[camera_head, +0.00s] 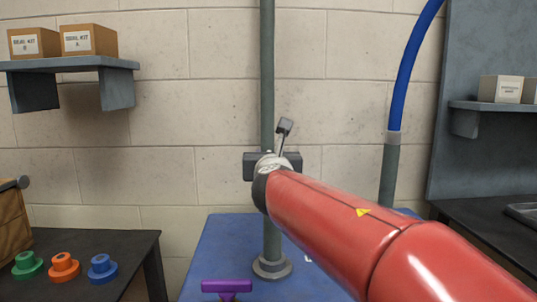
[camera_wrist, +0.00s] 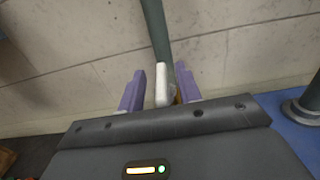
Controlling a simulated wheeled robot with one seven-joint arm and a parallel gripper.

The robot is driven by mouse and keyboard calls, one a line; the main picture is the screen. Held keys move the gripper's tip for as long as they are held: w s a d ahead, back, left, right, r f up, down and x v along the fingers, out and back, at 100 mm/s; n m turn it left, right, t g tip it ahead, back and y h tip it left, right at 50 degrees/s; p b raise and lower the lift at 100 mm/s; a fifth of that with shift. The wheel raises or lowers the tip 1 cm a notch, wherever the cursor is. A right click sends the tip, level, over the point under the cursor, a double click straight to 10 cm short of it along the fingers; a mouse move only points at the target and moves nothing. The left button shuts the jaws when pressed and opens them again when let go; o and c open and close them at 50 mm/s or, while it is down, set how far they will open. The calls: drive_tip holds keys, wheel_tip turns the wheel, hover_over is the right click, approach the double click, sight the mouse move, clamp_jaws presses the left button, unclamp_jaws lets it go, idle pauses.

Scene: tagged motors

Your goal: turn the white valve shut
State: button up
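The white valve handle (camera_wrist: 161,86) shows in the wrist view as an upright white bar in front of a grey-green pipe (camera_wrist: 154,25). My gripper (camera_wrist: 160,72) is open. Its two purple fingers stand one on each side of the white handle, with a visible gap on both sides. A small yellow part shows beside the handle, near the right finger. In the head view the same pipe (camera_head: 267,70) rises from the blue surface, and my red arm and dark gripper body hide the valve and my fingers.
A purple T-shaped handle (camera_head: 227,287) is at the front of the blue surface (camera_head: 215,250). A second pipe (camera_head: 389,172) with a blue hose (camera_head: 410,55) stands to the right. Green, orange and blue flanged pieces (camera_head: 64,267) sit on a dark table at left. Shelves hold boxes (camera_head: 88,40).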

drive_tip(key=shift+w, duration=0.6)
clamp_jaws()
